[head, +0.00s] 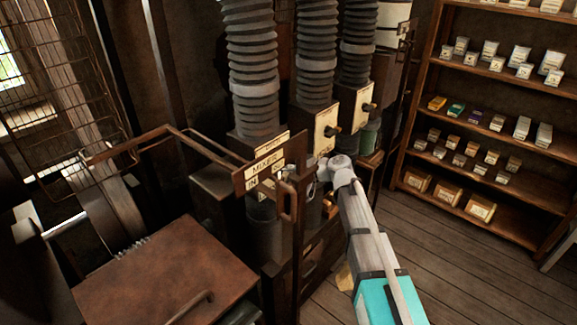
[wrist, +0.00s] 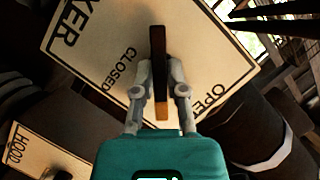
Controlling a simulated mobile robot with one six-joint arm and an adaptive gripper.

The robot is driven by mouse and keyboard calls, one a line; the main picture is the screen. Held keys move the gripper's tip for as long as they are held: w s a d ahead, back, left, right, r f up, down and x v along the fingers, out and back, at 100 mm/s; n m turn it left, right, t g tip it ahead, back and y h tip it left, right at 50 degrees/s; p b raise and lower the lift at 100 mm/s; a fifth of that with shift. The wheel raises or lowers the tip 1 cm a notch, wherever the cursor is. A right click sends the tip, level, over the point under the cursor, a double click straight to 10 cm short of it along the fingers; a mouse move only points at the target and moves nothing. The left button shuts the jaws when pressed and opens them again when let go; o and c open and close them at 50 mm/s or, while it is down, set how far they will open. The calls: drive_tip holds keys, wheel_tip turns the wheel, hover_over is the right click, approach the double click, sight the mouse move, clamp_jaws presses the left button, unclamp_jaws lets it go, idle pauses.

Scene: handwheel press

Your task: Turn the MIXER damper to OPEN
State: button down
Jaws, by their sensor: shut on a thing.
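In the wrist view the MIXER damper plate (wrist: 95,35) is cream, with part of its name, CLOSED and OPEN on it. A dark, narrow damper handle (wrist: 158,40) with a lighter brown end stands out in front of the plate. It lies between the words CLOSED and OPEN in the picture. My gripper (wrist: 160,75) is shut on this handle, one finger on each side. In the head view my gripper (head: 322,172) reaches in beside a dark post, and the handle and most of its plate cannot be made out there.
Ribbed ducts (head: 252,60) with other damper plates (head: 326,128) rise behind. A HOOD plate (wrist: 25,150) is near. Shelves (head: 480,120) stand right; the floor (head: 440,250) before them is clear.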

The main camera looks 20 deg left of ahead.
drive_tip(key=n, duration=0.1)
drive_tip(key=n+t+h+p, duration=0.1)
drive_tip(key=n, duration=0.1)
drive_tip(key=shift+s+a+r+t, duration=0.15)
drive_tip(key=shift+a+t, duration=0.05)
drive_tip(key=shift+t, duration=0.1)
drive_tip(key=n+t+h+p, duration=0.1)
drive_tip(key=n, duration=0.2)
drive_tip(key=shift+t, duration=0.4)
drive_tip(key=c, duration=0.7)
unclamp_jaws()
drive_tip(key=shift+s, duration=0.15)
drive_tip(key=shift+h, duration=0.3)
drive_tip(key=shift+w+d, duration=0.1)
drive_tip(key=shift+w, duration=0.1)
